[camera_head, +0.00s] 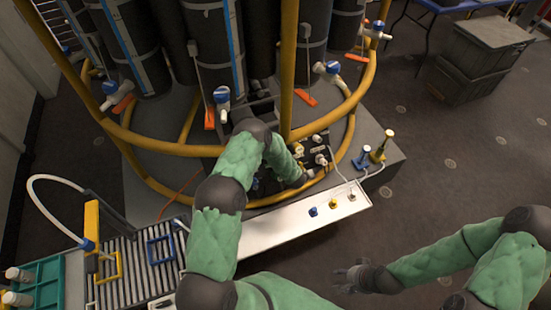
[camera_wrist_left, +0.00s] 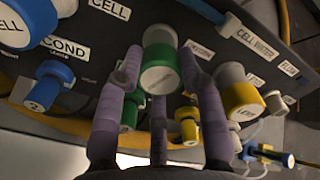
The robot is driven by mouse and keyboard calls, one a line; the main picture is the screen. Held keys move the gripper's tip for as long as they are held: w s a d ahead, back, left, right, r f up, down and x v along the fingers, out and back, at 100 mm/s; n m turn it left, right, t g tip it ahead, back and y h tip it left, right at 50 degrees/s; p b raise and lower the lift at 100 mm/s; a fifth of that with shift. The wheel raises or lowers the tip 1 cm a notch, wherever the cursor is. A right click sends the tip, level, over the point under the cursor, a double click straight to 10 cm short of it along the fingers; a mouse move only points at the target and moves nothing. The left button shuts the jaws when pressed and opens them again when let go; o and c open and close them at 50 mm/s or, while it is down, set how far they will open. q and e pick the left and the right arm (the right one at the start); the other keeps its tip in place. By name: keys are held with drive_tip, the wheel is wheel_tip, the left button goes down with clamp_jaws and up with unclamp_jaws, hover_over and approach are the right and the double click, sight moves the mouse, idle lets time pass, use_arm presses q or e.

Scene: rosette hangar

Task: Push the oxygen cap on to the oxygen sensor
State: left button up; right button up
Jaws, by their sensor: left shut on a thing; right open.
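In the left wrist view my left gripper (camera_wrist_left: 160,60) is shut on a green-ringed cap with a pale end (camera_wrist_left: 161,78), held between its fingers in front of a dark labelled panel. I cannot tell whether this cap touches a fitting behind it. My right gripper (camera_head: 343,277) is open and empty above the floor.
Yellow fittings (camera_wrist_left: 240,97) and blue ones (camera_wrist_left: 48,85) surround the cap on the panel. A white shelf (camera_head: 270,222) carries small blue, yellow and pale caps. Yellow rails (camera_head: 165,148) ring the dark cylinders. The floor at right (camera_head: 440,190) is clear; grey crates (camera_head: 480,60) stand behind.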

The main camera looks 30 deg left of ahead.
idle(0.3)
use_arm(q)
drive_tip(key=o, duration=0.9)
drive_tip(key=v, duration=1.2)
